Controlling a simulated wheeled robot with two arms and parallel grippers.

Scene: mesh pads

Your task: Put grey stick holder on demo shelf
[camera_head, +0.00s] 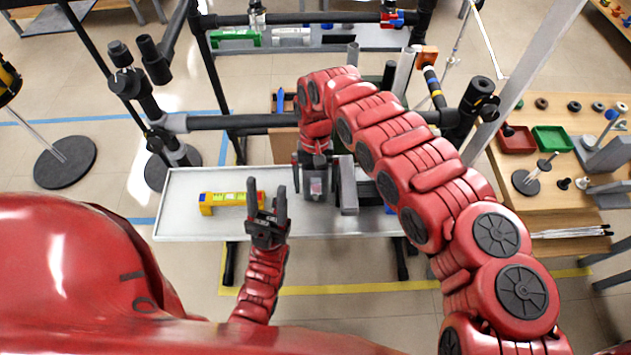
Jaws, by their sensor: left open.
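A grey block-like object (348,186), which looks like the grey stick holder, stands on a pale shelf board (185,212) in front of me, which may be the demo shelf. My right gripper (316,188) is low over the same board, just left of the grey object. The wrist hides its fingertips, so I cannot tell whether it grips anything. My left gripper (266,200) is open with its two fingers pointing up and away, over the board's front edge. It looks empty.
Black pipe frames (230,122) stand behind the board. A farther shelf (330,38) holds green and white items. At right, a wooden table (565,190) carries a red tray (517,139), a green tray (551,138) and small parts. The board's left end is clear.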

